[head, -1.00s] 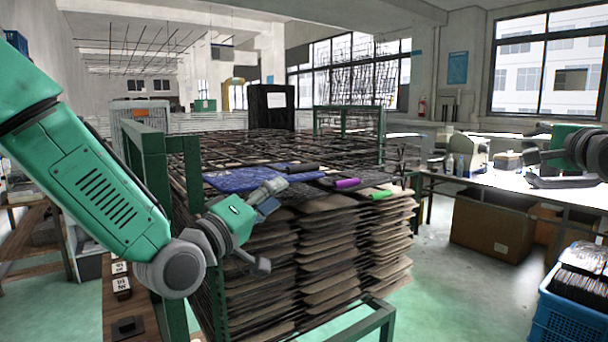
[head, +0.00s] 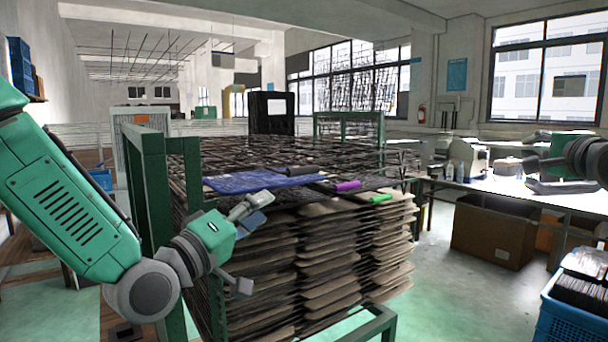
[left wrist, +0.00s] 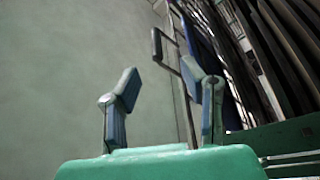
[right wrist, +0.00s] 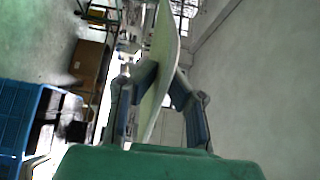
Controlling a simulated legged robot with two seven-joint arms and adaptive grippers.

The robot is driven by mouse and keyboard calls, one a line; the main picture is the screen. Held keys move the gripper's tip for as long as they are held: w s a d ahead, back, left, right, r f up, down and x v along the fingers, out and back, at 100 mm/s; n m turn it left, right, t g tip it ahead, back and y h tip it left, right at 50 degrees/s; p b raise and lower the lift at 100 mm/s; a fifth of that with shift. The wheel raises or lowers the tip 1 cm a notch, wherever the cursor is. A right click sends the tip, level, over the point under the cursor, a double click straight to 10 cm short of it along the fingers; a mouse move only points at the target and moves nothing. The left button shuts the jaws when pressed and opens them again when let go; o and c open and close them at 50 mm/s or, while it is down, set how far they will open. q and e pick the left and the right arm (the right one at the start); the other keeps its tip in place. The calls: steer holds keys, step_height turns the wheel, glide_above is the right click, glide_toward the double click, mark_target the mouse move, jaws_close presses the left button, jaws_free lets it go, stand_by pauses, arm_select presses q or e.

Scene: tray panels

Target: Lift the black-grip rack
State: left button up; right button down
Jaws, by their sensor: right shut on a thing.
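The black grip (head: 303,170) sits at the front edge of the top layer of a tall stack in the head view, beside a blue panel (head: 262,181). A purple grip (head: 347,186) and a green grip (head: 381,199) lie to its right. My left gripper (head: 248,242) is open and empty at the stack's front left, below the grips. In the left wrist view, a dark grip (left wrist: 157,45) on a thin metal rod shows just beyond the open fingers (left wrist: 163,85). My right gripper (right wrist: 158,88) is shut on a thin pale green panel (right wrist: 163,50), seen nearly edge-on.
The stack's green frame (head: 148,190) has upright posts close to my left arm. A white worktable (head: 500,188) with machines stands at the right. A blue crate (head: 572,318) stands at the lower right, with a brown box (head: 492,230) under the table. Floor between is clear.

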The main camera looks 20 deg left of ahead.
arm_select(q)
step_height(320, 180, up, 10)
stand_by(0.6)
steer(key=shift+w+f, duration=0.1)
